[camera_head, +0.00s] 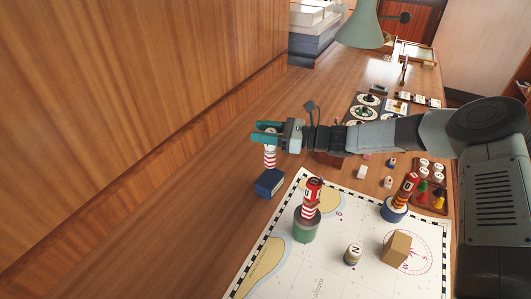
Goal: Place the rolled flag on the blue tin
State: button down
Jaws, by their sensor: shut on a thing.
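My gripper (266,134), with teal fingers, is shut on the upper end of a red-and-white striped rolled flag (270,159). The flag hangs upright, its top hidden by the fingers. Directly below it is a dark blue block-shaped tin (269,184) on the wooden desk, left of the chart. The flag's lower end is at the tin's top; I cannot tell whether they touch. A round blue tin (393,210) on the chart's right side carries another roll (407,188), red with dark and yellowish bands. A green tin (306,229) carries a red-and-white roll (312,195).
The chart (325,263) also bears a tan box (397,248) and a small cylinder marked N (353,254). A tray (430,197) of coloured pieces lies at right. A wooden wall (130,110) rises at left; the desk between is bare.

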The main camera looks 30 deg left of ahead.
jog(key=shift+f, duration=2.55)
jog(key=c, duration=0.6)
grip_release()
jog(key=shift+f, duration=0.15)
jog(key=shift+r, duration=0.2)
jog(key=v, duration=1.2)
jog(key=shift+r, duration=0.1)
